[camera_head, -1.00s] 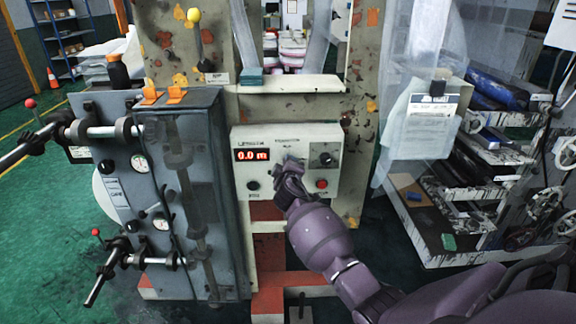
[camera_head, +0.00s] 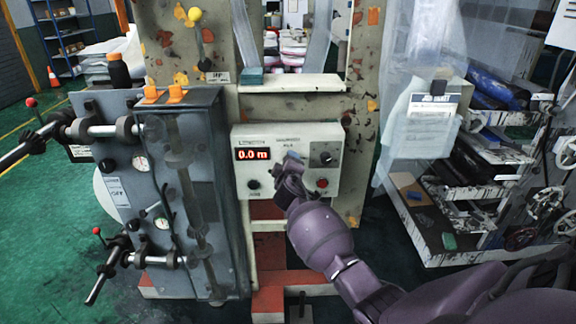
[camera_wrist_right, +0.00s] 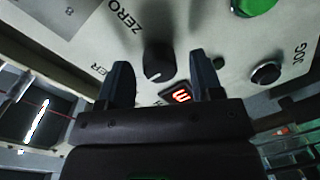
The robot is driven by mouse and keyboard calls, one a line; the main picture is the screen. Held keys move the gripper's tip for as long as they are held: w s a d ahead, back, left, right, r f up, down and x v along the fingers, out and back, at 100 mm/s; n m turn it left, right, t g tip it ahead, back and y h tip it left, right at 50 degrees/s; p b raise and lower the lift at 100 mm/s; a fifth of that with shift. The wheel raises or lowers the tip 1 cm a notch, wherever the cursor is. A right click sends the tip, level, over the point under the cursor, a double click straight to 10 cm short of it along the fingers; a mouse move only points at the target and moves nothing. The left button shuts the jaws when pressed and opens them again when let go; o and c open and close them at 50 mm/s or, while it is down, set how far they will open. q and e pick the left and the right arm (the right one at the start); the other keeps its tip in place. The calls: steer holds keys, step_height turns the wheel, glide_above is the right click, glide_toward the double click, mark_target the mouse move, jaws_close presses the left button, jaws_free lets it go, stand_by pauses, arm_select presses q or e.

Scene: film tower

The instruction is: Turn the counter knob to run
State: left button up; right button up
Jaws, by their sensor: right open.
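The counter panel (camera_head: 296,140) is a pale box on the machine frame, with a red lit display (camera_head: 252,154) reading 0.0 m. My right gripper (camera_head: 291,157) is in front of its middle and hides what lies behind it. In the right wrist view the gripper (camera_wrist_right: 160,64) is open, with a dark finger on each side of a round black knob (camera_wrist_right: 158,60). The knob has a white pointer mark at its lower edge in that view. I cannot tell whether the fingers touch it. My left gripper is not in view.
The panel also carries a black dial (camera_head: 326,159), a red button (camera_head: 321,184) and a black button (camera_head: 253,185). The wrist view shows a green button (camera_wrist_right: 256,5) and a black button (camera_wrist_right: 267,74) near a JOG label. A grey cabinet (camera_head: 215,190) with rods stands left.

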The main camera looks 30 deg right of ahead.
steer(key=shift+s, duration=0.1)
steer(key=v, duration=1)
steer(key=shift+s+a+p, duration=0.15)
steer(key=shift+s+p, duration=0.15)
steer(key=shift+p, duration=0.05)
steer(key=shift+w, duration=0.1)
steer(key=s+a+f+m+t+y, duration=0.1)
steer(key=s+a+f+m+y, duration=0.25)
steer(key=s+a+y, duration=0.35)
steer(key=s+a+f+m+g+y, duration=0.1)
steer(key=s+f+g, duration=0.1)
steer(key=s+f, duration=0.6)
steer(key=s+a+f+m+g, duration=0.1)
steer(key=s+a+f, duration=0.1)
steer(key=s+f, duration=0.6)
steer(key=s, duration=0.6)
steer(key=shift+s+a+g+y, duration=0.15)
steer(key=shift+s+g+y, duration=0.25)
